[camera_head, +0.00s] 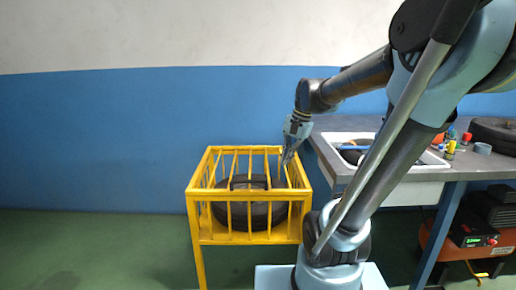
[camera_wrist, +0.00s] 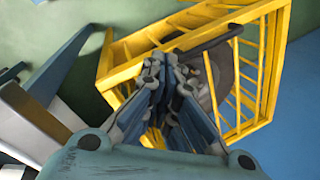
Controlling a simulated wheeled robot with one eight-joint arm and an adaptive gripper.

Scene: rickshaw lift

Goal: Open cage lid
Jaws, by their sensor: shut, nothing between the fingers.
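The yellow cage (camera_head: 252,238) stands on legs left of the workbench. Its lid of yellow bars (camera_head: 212,167) appears to lie flat across the top. A black handle (camera_head: 250,178) shows at the lid; in the wrist view it is a dark bar (camera_wrist: 215,42) just beyond the fingertips. A dark tire (camera_head: 230,214) lies inside the cage. My gripper (camera_head: 287,159) is at the cage's right side, near the top rail, pointing down. It also shows in the wrist view (camera_wrist: 163,62), shut and empty. Whether its fingers touch the bars or handle I cannot tell.
A grey workbench (camera_head: 340,123) with a white sink (camera_head: 400,172) stands right of the cage, close to my arm. Small bottles (camera_head: 451,147) and another tire (camera_head: 495,131) are on it. A compressor (camera_head: 478,236) sits below. The floor left of the cage is free.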

